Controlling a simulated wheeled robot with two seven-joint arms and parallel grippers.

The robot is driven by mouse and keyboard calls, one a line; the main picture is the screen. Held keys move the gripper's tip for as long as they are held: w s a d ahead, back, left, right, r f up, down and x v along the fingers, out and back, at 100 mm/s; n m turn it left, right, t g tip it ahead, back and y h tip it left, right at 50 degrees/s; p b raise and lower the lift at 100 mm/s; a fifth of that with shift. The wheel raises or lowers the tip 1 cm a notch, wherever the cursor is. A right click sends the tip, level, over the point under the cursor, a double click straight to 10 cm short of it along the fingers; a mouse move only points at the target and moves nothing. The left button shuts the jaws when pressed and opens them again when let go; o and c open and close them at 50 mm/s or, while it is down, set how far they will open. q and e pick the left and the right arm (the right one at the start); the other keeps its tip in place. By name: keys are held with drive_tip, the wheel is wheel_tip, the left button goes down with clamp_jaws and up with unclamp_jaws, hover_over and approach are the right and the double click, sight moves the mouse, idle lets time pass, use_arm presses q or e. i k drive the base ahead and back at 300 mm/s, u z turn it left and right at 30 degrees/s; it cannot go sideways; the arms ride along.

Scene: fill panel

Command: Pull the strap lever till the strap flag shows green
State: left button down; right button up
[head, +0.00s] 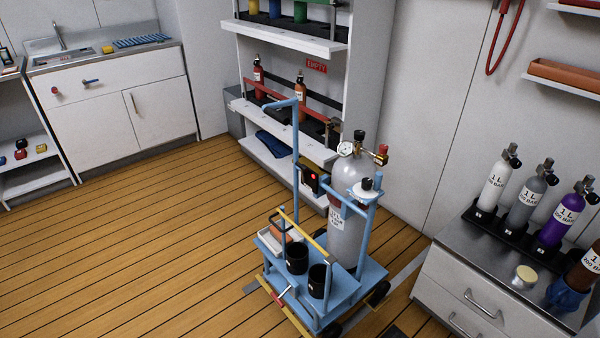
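A grey gas cylinder (348,235) stands upright on a blue trolley (368,277), between its posts. A black box (311,179) with a red spot (313,177) is at the cylinder's left side, by the trolley frame. The spot looks like the strap flag and shows red; I see no green there. The strap lever cannot be told apart clearly at this size. A valve with a gauge (345,149) tops the cylinder. Neither of my grippers is in view.
The trolley carries two black cups (296,258) and a yellow bar (303,233). A drawer cabinet (455,277) with several small cylinders stands at the right. A white shelf rack (285,45) is behind. The wooden floor (130,240) at the left is clear.

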sight(302, 168)
drive_tip(key=u, duration=0.85)
drive_tip(key=k, duration=1.1)
drive_tip(key=u, duration=1.2)
drive_tip(key=i, duration=0.75)
drive_tip(key=z, duration=0.45)
drive_tip(key=i, duration=2.35)
drive_tip(key=z, duration=1.65)
drive_tip(key=i, duration=1.15)
drive_tip(key=z, duration=1.35)
